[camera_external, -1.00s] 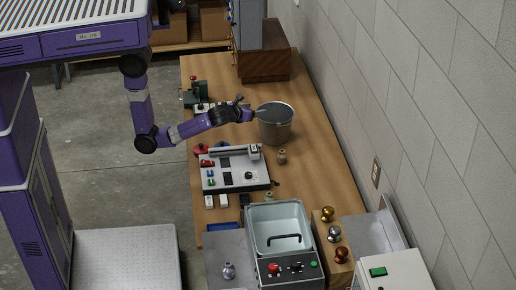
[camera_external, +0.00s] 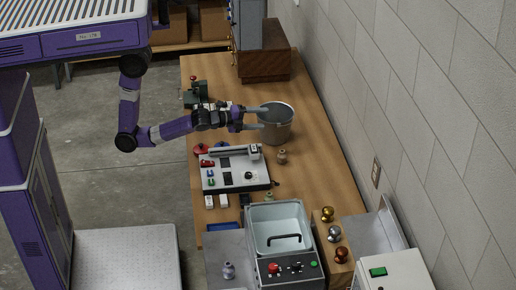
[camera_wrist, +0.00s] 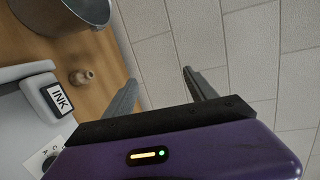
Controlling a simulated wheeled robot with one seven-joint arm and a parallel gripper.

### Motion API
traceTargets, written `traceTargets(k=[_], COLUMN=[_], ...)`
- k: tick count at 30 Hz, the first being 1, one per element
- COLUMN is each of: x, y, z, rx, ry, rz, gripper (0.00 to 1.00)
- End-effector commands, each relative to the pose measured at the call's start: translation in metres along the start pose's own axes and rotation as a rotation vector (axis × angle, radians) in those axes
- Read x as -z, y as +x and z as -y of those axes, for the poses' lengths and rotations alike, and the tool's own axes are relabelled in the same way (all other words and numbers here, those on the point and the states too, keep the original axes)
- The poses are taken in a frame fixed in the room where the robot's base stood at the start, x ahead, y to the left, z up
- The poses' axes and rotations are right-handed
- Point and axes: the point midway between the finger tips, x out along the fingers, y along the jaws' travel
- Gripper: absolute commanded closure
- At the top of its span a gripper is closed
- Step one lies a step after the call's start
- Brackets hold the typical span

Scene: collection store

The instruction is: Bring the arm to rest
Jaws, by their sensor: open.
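My purple arm reaches over the table from the left in the external view. My gripper (camera_external: 262,117) is open, with its two grey fingers apart and nothing seen between them. In the external view the fingers appear at the left side of the metal bucket (camera_external: 279,133); I cannot tell whether they touch it. In the wrist view the open fingers of my gripper (camera_wrist: 157,93) point toward the wall, and the bucket (camera_wrist: 65,22) is at the upper left.
A grey panel device (camera_external: 237,180) with an ink pad (camera_wrist: 60,98) lies below the arm. A sink-like basin (camera_external: 277,222) and coloured knobs (camera_external: 327,214) are nearer the front. The block wall (camera_external: 420,110) bounds the right.

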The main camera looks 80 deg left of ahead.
Motion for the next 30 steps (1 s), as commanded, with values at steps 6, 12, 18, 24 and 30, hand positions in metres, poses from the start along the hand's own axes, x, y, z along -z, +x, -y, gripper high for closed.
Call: traceTargets(k=[6, 12, 18, 24, 30], x=[0.007, -0.007, -0.034, -0.061, -0.072], y=[-0.071, -0.14, -0.205, -0.26, -0.292], z=[-0.027, -0.037, -0.044, -0.06, -0.084], rx=[0.017, -0.013, -0.048, -0.097, -0.168], ry=[-0.627, -1.114, -1.477, -1.622, -1.619], rz=[-0.194, -0.282, -0.278, -0.179, -0.072], gripper=[0.35, 0.35, 0.35, 0.35, 0.35])
